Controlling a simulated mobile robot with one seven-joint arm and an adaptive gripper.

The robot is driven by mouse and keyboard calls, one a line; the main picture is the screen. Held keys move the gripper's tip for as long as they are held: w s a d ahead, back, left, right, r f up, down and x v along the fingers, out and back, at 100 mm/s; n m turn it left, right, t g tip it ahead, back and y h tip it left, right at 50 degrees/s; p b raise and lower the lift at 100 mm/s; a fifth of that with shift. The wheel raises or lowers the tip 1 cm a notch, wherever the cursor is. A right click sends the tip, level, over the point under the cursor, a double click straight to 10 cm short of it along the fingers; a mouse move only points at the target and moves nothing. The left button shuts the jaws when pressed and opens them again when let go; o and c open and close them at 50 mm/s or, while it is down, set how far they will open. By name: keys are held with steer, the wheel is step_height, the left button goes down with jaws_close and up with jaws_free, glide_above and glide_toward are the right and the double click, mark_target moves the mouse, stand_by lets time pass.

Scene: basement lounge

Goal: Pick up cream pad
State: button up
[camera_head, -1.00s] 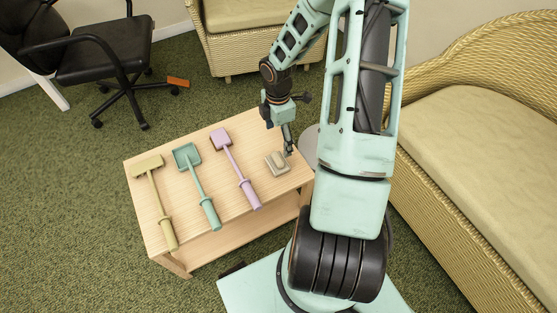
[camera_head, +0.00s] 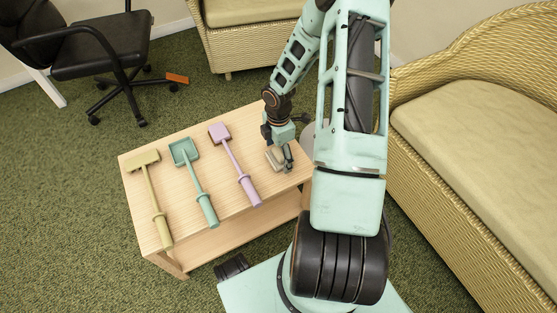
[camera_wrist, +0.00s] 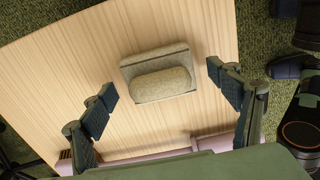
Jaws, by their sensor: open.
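The cream pad (camera_wrist: 160,84) lies on the wooden table (camera_wrist: 60,70). In the wrist view it is a flat, beige, rectangular piece with a raised rounded bar. In the head view the pad (camera_head: 273,155) is near the table's right end, partly hidden by my gripper (camera_head: 284,157). My gripper (camera_wrist: 163,95) is open, with its two dark fingers apart, one on each side of the pad in the wrist view. I see no finger touching it. How high the fingertips are above the table is hard to tell.
A purple shovel-like tool (camera_head: 236,163), a teal one (camera_head: 195,181) and an olive one (camera_head: 151,197) lie left of the pad on the table. A wicker sofa (camera_head: 480,130) stands at right, an office chair (camera_head: 95,60) at back left.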

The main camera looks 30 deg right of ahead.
mark_target(279, 153)
steer(key=c, duration=1.2)
steer(key=shift+r, duration=0.15)
steer(key=shift+c, duration=0.2)
steer(key=shift+r+p, duration=0.65)
steer(key=shift+r, duration=0.05)
steer(key=r, duration=0.1)
steer(key=p, duration=0.1)
steer(key=r, duration=0.1)
steer(key=shift+s+r, duration=0.25)
steer(key=shift+r, duration=0.1)
steer(key=s+a+r+p, duration=0.3)
steer(key=s+r, duration=0.5)
steer(key=s, duration=0.5)
steer(key=shift+a+r+p, duration=0.35)
steer(key=shift+p, duration=0.15)
